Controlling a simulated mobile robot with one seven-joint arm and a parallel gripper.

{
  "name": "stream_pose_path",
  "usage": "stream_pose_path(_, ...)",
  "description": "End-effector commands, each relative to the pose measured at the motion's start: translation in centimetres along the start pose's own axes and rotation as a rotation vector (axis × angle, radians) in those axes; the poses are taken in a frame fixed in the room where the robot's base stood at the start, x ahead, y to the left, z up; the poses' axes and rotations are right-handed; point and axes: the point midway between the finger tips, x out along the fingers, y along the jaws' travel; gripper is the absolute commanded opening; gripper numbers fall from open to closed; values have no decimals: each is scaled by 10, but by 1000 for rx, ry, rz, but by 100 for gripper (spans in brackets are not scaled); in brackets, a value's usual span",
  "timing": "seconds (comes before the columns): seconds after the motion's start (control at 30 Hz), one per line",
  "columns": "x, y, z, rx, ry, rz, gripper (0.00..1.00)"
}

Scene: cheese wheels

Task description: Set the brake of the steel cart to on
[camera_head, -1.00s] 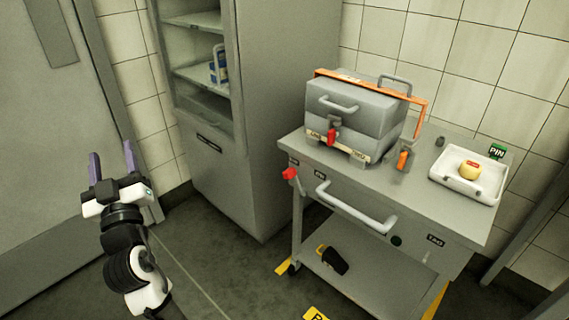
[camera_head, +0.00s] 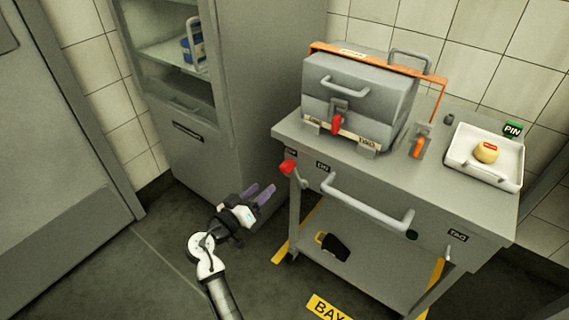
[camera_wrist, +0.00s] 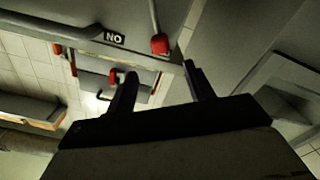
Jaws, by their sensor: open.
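The steel cart (camera_head: 470,262) stands at the right. A short lever with a red knob (camera_head: 288,167) is on its front left corner, tilted up and left. A small dark label (camera_head: 323,166) is right of the knob; another is above the knob, too small to read. In the wrist view the red knob (camera_wrist: 160,44) hangs on a grey rod beside a label (camera_wrist: 114,38) with upside-down letters, apparently "ON". My gripper (camera_head: 268,192) is open and empty, left of and below the knob, apart from it. It also shows in the wrist view (camera_wrist: 161,73).
A grey box (camera_head: 357,95) with an orange bar and red latch sits on the cart, beside a white tray (camera_head: 512,179) with a yellow cheese. A front handle (camera_head: 365,205) juts out right of the lever. A grey cabinet (camera_head: 230,150) stands behind my gripper.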

Motion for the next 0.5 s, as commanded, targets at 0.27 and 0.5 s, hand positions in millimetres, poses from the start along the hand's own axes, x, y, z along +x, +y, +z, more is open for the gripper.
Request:
stream_pose_path(0.27, 59, 1, -3, 0, -1, 0, 53)
stream_pose_path(0.5, 102, 0, -2, 1, -1, -1, 53)
